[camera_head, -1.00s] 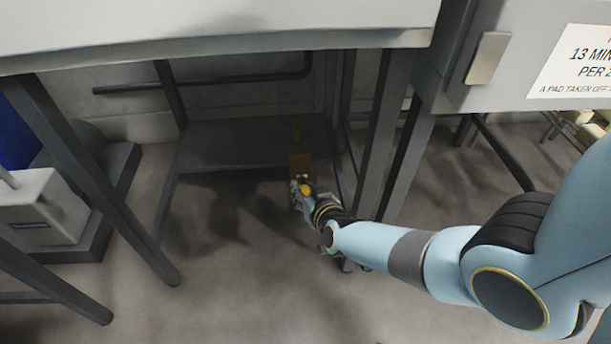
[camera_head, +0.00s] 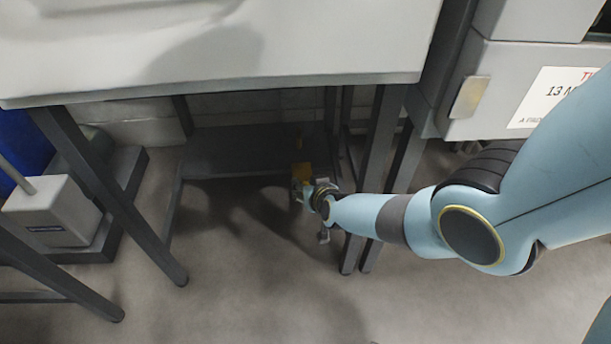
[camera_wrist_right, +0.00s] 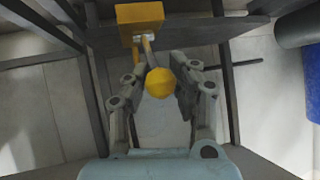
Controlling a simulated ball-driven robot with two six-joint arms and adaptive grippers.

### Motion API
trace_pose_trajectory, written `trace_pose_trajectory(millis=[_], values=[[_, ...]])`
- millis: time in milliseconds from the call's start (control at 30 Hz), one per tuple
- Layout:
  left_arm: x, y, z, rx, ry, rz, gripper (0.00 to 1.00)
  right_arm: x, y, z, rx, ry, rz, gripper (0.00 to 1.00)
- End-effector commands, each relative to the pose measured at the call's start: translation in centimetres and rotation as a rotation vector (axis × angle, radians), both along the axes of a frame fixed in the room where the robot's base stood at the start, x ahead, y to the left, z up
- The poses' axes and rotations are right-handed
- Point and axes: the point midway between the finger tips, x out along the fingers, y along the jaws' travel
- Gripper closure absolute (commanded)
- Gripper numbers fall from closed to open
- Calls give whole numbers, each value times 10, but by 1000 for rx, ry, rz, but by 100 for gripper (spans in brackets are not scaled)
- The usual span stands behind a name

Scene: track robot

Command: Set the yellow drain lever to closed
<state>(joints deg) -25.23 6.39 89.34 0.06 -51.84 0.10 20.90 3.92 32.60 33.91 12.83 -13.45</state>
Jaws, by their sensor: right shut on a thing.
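The drain lever has a round yellow knob (camera_wrist_right: 159,84) on a short stem, below a yellow bracket (camera_wrist_right: 140,17) in the right wrist view. My right gripper (camera_head: 300,189) is at the lever there and covers most of the knob. In the right wrist view my right gripper (camera_wrist_right: 163,82) has a finger on each side of the knob and is shut on it. Exact finger contact is hard to see. My left gripper is not in view.
The light table top (camera_head: 230,50) hangs over the lever, with dark legs (camera_head: 375,180) close to my right forearm. A dark shelf (camera_head: 240,150) lies behind. A grey box (camera_head: 52,212) stands at the left. The floor in front is clear.

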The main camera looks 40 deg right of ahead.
Motion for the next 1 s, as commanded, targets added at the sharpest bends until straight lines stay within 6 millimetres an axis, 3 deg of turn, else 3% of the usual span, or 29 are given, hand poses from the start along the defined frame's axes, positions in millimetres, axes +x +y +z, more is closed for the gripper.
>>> trace_pose_trajectory(millis=[33,433,467,667,1000], values=[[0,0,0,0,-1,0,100,9,-3,8,-7,-22,-2,100],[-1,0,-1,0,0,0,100,10,-4,10,-8,-25,-2,100],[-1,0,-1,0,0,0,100,10,-4,10,-8,-25,-2,76],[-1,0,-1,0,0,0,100,7,-3,7,-6,-16,-2,50],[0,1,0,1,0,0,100,3,-2,4,-3,-9,-1,47]])
